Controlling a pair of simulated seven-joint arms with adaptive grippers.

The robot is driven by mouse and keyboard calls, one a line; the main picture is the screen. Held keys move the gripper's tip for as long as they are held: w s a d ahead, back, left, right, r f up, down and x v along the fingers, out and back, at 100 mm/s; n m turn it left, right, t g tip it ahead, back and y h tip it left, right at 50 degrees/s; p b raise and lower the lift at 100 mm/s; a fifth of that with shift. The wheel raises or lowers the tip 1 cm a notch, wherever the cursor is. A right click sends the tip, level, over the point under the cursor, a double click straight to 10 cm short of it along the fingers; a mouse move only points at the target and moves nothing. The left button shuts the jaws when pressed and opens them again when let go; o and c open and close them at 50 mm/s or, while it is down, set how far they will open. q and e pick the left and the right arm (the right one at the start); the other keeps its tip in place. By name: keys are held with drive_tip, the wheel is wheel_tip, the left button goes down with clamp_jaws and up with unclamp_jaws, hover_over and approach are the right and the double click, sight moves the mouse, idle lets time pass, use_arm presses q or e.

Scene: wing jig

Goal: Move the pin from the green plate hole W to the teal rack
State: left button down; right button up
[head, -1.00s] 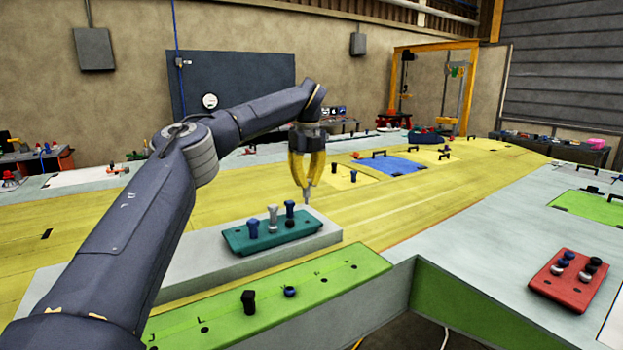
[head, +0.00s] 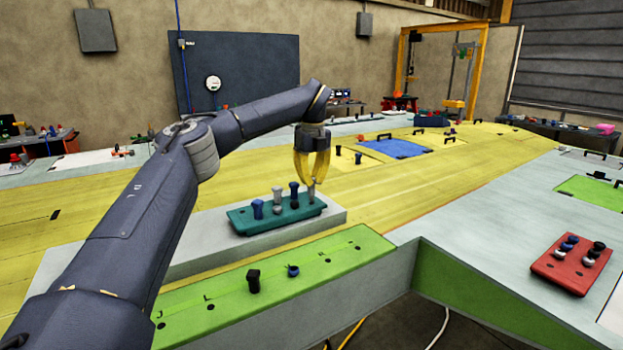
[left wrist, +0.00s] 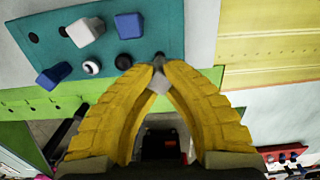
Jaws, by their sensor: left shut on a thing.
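The teal rack (head: 240,229) stands on a grey block and holds blue and grey pins. It also shows in the left wrist view (left wrist: 185,30). My left gripper (head: 312,181) is above the rack's right end, its yellow fingers shut on a grey pin (head: 311,192). In the left wrist view the pin (left wrist: 158,82) is between the fingertips (left wrist: 159,72), its lower end at the rack's edge area. I cannot tell whether it has entered a hole. The green plate (head: 215,300) lies in front, with a black pin and a blue pin; hole W's letter is not readable. My right gripper is not in view.
A red rack (head: 560,268) with several pins lies at the right. A blue panel (head: 395,148) is set in the yellow wing skin behind. There is an open gap beyond the green plate's right end.

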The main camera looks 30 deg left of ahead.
use_arm(q)
drive_tip(key=shift+f, duration=0.2)
idle(0.6)
drive_tip(key=shift+f, duration=1.2)
drive_tip(key=c, duration=1.5)
unclamp_jaws()
drive_tip(key=r, duration=1.2)
drive_tip(key=shift+s+d, duration=0.15)
drive_tip(key=shift+d, duration=0.15)
drive_tip(key=shift+r, duration=0.1)
drive_tip(key=shift+r, duration=3.4)
